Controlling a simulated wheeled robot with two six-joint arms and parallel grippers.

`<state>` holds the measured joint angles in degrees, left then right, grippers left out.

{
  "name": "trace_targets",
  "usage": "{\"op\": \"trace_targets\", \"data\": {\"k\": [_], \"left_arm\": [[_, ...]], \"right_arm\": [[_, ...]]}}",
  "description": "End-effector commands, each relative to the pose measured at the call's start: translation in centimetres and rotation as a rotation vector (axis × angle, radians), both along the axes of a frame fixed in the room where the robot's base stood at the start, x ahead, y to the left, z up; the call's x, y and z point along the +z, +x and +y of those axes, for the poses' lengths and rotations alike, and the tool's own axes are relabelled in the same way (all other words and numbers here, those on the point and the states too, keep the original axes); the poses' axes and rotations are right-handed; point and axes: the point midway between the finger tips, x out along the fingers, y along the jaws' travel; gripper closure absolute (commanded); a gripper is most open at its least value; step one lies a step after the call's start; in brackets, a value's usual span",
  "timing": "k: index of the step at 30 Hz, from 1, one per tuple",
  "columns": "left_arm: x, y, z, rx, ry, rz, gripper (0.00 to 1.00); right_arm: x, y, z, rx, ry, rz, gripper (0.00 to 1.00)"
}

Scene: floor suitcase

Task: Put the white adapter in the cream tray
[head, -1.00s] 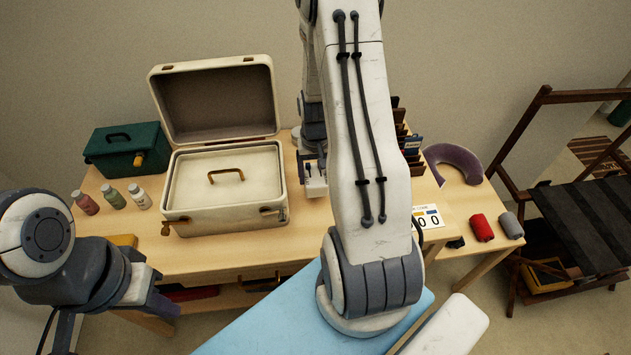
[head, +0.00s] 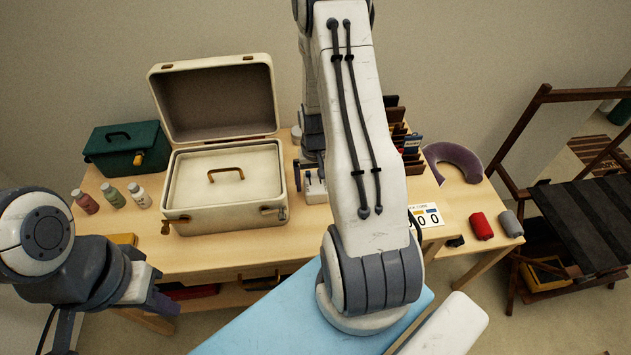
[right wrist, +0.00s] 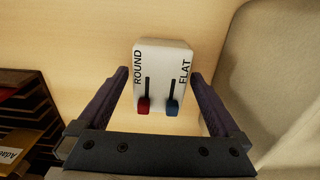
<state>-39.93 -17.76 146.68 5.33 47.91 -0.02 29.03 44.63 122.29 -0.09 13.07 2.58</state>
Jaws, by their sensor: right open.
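The white adapter (right wrist: 161,80) has ROUND and FLAT lettering and red and blue sliders. In the right wrist view it lies between the two fingers of my open right gripper (right wrist: 158,88), with a gap on each side. In the head view the adapter (head: 315,190) sits on the table just right of the suitcase, partly hidden by my right arm. The cream tray (head: 195,200), with a brown handle, fills the base of the open suitcase. My left gripper (head: 160,296) is low at the left, in front of the table; its jaw opening is unclear.
The suitcase lid (head: 215,98) stands open at the back. A green box (head: 125,150) and several small bottles (head: 113,196) are left of it. A dark rack (head: 410,160) stands right of the adapter. A neck pillow (head: 455,160) and a red roll (head: 481,227) lie further right.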

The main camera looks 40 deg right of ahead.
Motion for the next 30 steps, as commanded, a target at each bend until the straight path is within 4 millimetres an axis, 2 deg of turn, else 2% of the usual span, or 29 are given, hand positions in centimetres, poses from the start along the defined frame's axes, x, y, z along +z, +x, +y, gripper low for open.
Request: {"op": "trace_targets", "data": {"k": [5,12,18,22,27,30], "left_arm": [[0.0,0.0,0.0,0.000,0.000,0.000,1.00],[-0.1,0.0,0.0,0.000,0.000,0.000,1.00],[-0.1,0.0,0.0,0.000,0.000,0.000,1.00],[-0.1,0.0,0.0,0.000,0.000,0.000,1.00],[-0.1,0.0,0.0,0.000,0.000,0.000,1.00],[-0.1,0.0,0.0,0.000,0.000,0.000,1.00]], "right_arm": [[2.2,0.1,-0.1,0.000,-0.003,-0.005,0.00],[7.5,0.1,-0.1,0.000,-0.004,-0.007,0.00],[10.8,0.1,0.0,0.000,-0.002,-0.003,0.00],[11.9,0.1,0.0,0.000,-0.001,-0.002,0.00],[12.3,0.0,0.0,0.001,0.000,0.000,0.00],[12.7,0.3,1.0,0.028,-0.001,-0.003,0.00]]}}
